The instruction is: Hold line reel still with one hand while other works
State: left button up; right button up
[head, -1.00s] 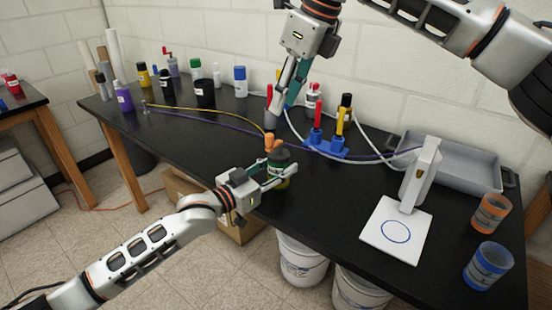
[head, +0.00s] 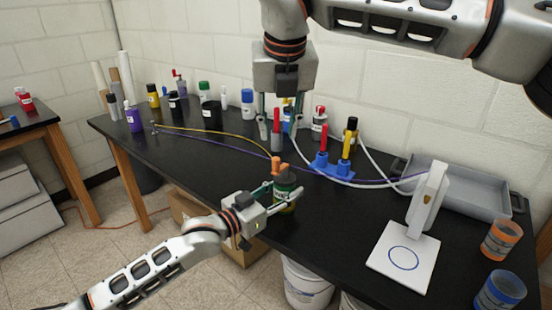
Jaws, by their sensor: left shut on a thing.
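The line reel looks to be the dark green cylinder (head: 286,188) at the table's front edge, with an orange piece (head: 279,165) at its top. My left gripper (head: 284,197) is shut on this cylinder, its fingers on both sides. A yellow line (head: 215,132) runs from near the orange piece to a small post at the back left. My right gripper (head: 278,130) points down farther back, its fingers apart. A red-topped grey item (head: 277,138) shows between these fingers; I cannot tell whether they touch it.
A blue stand (head: 331,167) with red and yellow-and-black tools stands to the right. Purple and white lines cross the table there. A white device (head: 427,200), a white plate (head: 403,257), a grey tray (head: 468,188) and two cups fill the right end. Several bottles line the back left.

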aim_at(276, 158)
jog(key=x, duration=1.1)
jog(key=shift+f, duration=0.1)
grip_shut()
